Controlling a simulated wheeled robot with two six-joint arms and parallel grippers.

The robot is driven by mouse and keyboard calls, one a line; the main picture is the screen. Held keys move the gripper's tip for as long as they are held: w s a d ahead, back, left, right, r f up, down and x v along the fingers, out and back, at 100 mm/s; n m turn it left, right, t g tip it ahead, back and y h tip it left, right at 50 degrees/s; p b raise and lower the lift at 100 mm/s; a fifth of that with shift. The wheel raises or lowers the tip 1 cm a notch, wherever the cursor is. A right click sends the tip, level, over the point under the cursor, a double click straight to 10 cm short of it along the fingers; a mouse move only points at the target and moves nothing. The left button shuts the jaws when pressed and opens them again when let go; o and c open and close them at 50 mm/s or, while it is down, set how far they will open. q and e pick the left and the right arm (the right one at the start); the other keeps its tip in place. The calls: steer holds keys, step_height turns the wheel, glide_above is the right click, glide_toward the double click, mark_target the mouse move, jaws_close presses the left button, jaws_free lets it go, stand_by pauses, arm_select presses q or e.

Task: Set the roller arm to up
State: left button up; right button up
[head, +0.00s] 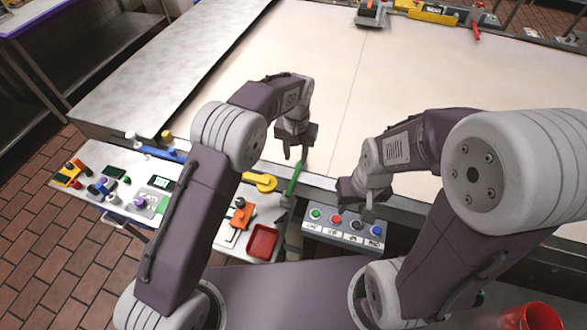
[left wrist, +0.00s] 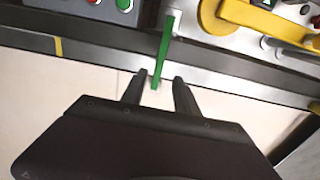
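A green lever (head: 293,181) stands at the near edge of the conveyor. It also shows in the left wrist view (left wrist: 165,45); I cannot tell whether it is the roller arm. My left gripper (head: 295,155) is open above the belt edge. In the left wrist view the lever's end reaches between the spread fingertips of the left gripper (left wrist: 159,79), with gaps showing on both sides. My right gripper (head: 369,213) hangs over the button panel (head: 343,236); its finger opening is not clear. A red lever (head: 475,32) shows at the far right.
A yellow handle (head: 260,182) lies left of the green lever, also in the left wrist view (left wrist: 255,20). A red tray (head: 262,242) and an orange object (head: 242,215) are nearer. The pale belt (head: 400,70) is mostly clear.

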mark_target(296, 174)
arm_select(q)
step_height(296, 174, down, 8)
steer(key=shift+w+p, duration=0.1)
steer(key=shift+p, duration=1.05)
steer(key=shift+d+f, duration=0.1)
steer(key=shift+f, duration=0.5)
jaws_close()
